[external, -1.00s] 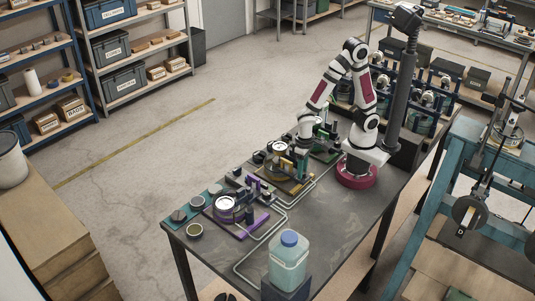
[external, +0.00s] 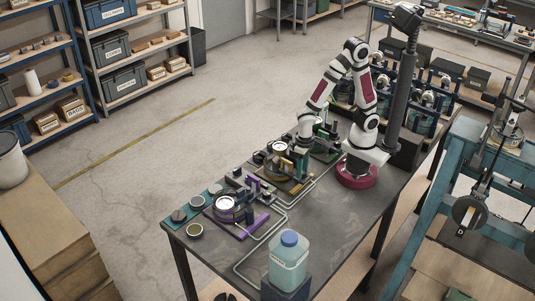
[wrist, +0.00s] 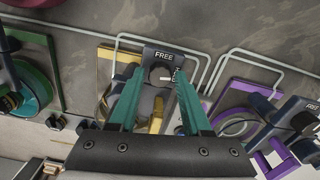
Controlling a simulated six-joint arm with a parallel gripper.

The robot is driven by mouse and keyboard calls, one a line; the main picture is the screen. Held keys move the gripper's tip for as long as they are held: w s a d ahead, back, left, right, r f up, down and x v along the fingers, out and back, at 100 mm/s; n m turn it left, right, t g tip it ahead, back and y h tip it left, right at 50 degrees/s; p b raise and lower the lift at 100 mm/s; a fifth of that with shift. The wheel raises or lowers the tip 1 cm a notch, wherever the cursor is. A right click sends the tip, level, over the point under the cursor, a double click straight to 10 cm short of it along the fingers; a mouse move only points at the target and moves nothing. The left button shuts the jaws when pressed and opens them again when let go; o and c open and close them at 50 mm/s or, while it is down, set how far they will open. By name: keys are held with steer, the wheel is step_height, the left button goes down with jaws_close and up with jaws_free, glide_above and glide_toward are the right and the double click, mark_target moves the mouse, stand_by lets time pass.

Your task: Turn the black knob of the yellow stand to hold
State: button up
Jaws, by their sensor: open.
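The yellow stand (external: 287,184) is on the dark bench in front of my arm, and its yellow frame (wrist: 104,68) shows in the wrist view. Its black knob (wrist: 160,75) sits below a dark plate reading FREE (wrist: 164,55), with a pale mark on the knob's right side. A second label beside it is too small and hidden to read. My gripper (wrist: 158,71) points down over the knob. Its two green fingers are apart, one on each side of the knob. I cannot tell whether they touch it. In the external view my gripper (external: 302,169) is partly lost among the fixtures.
A purple stand (external: 229,210) is nearer the camera, and a green stand (wrist: 32,85) is on the other side. Grey tubing (wrist: 208,50) runs close by. A blue-capped bottle (external: 289,262) stands at the bench's near end. Bare bench top lies right of the stands.

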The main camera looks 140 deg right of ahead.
step_height(320, 180, up, 16)
steer(key=s+a+f+n+y, duration=0.1)
steer(key=s+a+f+n, duration=0.1)
steer(key=s+a+n, duration=0.3)
steer(key=s+a+f+n, duration=0.2)
steer(key=s+a+n, duration=0.3)
steer(key=a, duration=0.5)
steer(key=shift+s+n+y, duration=0.25)
steer(key=shift+n+y, duration=0.15)
steer(key=shift+f, duration=0.1)
